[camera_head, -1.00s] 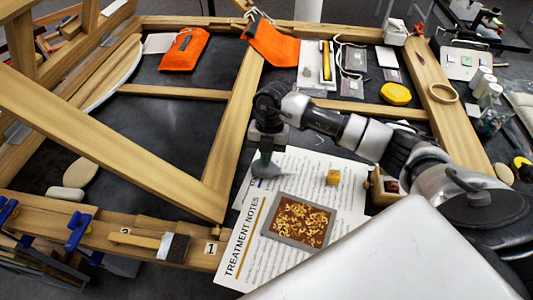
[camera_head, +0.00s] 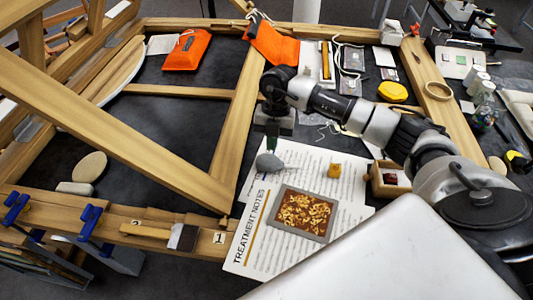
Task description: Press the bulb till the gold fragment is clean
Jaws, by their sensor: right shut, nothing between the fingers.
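The gold fragment (camera_head: 303,207) shows as a brown panel with gilt, leaf-like shapes in a grey-edged frame. It lies on the printed sheets. A small grey bulb (camera_head: 268,162) sits on the sheets, up and left of the fragment. My right gripper (camera_head: 272,143) points down right over the bulb, shut and holding nothing. A green part shows between the gripper and the bulb; I cannot tell whether they touch. My left gripper is out of view.
A small yellow block (camera_head: 334,170) stands on the sheets. A wooden box (camera_head: 388,178) is right of it. A large wooden frame (camera_head: 232,140) crosses the dark table, and a brush (camera_head: 184,236) lies on its near rail. A white panel covers the lower right.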

